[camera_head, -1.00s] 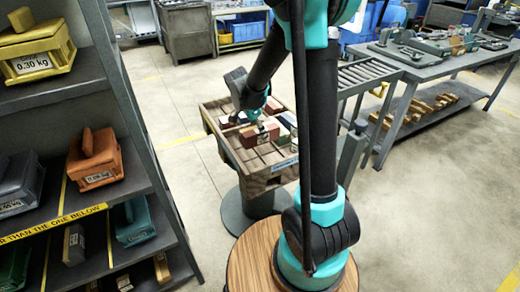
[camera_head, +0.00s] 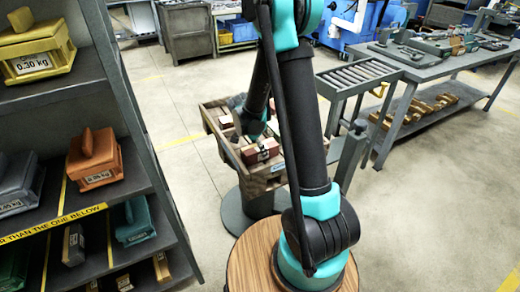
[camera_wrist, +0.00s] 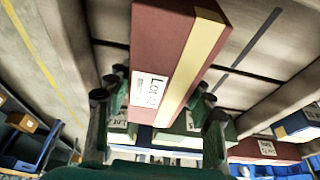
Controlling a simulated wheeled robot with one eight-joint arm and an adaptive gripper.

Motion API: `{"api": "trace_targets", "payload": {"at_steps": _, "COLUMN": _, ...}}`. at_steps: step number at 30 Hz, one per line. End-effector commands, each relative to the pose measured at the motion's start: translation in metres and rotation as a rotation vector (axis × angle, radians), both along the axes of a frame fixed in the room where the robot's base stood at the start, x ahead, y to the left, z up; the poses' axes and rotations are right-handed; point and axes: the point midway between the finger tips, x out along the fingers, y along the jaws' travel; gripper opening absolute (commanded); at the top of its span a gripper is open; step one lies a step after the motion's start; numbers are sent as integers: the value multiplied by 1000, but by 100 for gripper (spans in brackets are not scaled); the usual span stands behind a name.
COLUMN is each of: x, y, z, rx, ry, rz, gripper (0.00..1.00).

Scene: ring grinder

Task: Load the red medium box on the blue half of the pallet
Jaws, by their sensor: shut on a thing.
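A red box (camera_wrist: 158,45) with a yellow stripe and a white lot label fills the middle of the wrist view. My gripper (camera_wrist: 158,105) has dark fingertips on both sides of it and is shut on it. In the head view the red box (camera_head: 262,152) shows at the near side of a wooden compartment tray (camera_head: 277,167), with my arm partly covering the tray. Whether the box is clear of the tray is hard to tell. I cannot make out a pallet with a blue half.
Other boxes lie around in the wrist view, including another red one (camera_wrist: 265,149). A roller conveyor (camera_head: 358,77) and a workbench (camera_head: 430,65) stand at the right. Open floor (camera_head: 430,190) lies at the lower right.

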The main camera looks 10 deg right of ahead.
Motion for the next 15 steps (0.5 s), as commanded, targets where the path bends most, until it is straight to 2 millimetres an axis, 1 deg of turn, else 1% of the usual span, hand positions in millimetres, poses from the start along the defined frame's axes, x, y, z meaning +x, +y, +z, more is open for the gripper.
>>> {"api": "trace_targets", "payload": {"at_steps": 6, "x": 0, "y": 0, "z": -2, "rx": 0, "ry": 0, "rz": 0, "gripper": 0}}
{"api": "trace_targets", "payload": {"at_steps": 7, "x": 0, "y": 0, "z": -3, "rx": 0, "ry": 0, "rz": 0, "gripper": 54}}
{"api": "trace_targets", "payload": {"at_steps": 12, "x": 0, "y": 0, "z": -2, "rx": 0, "ry": 0, "rz": 0, "gripper": 73}}
{"api": "trace_targets", "payload": {"at_steps": 15, "x": 0, "y": 0, "z": -2, "rx": 0, "ry": 0, "rz": 0, "gripper": 73}}
